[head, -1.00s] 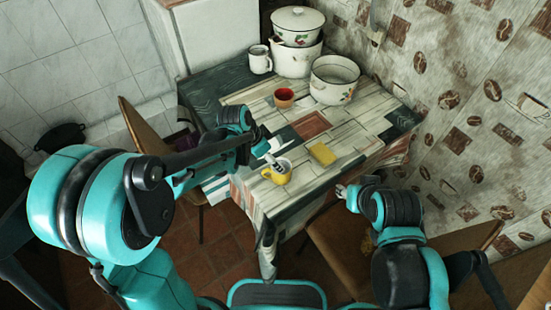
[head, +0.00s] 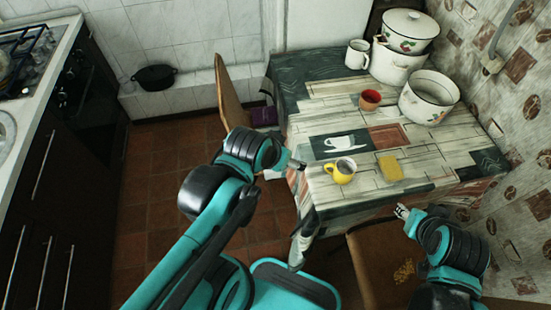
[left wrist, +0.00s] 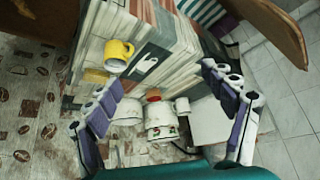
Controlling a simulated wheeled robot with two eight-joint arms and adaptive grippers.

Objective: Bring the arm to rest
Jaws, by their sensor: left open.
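My left gripper (head: 297,165) is open and empty, just left of the yellow mug at the table's near left edge. In the left wrist view its two purple-padded fingers (left wrist: 163,80) are spread wide with nothing between them at the tips.
A yellow sponge (head: 390,168) lies right of the mug. A red cup (head: 370,100), a white mug (head: 357,54), an open enamel pot (head: 429,97) and stacked pots (head: 404,48) stand farther back. A chair (head: 232,92) is left of the table (head: 318,89); floor is clear beyond.

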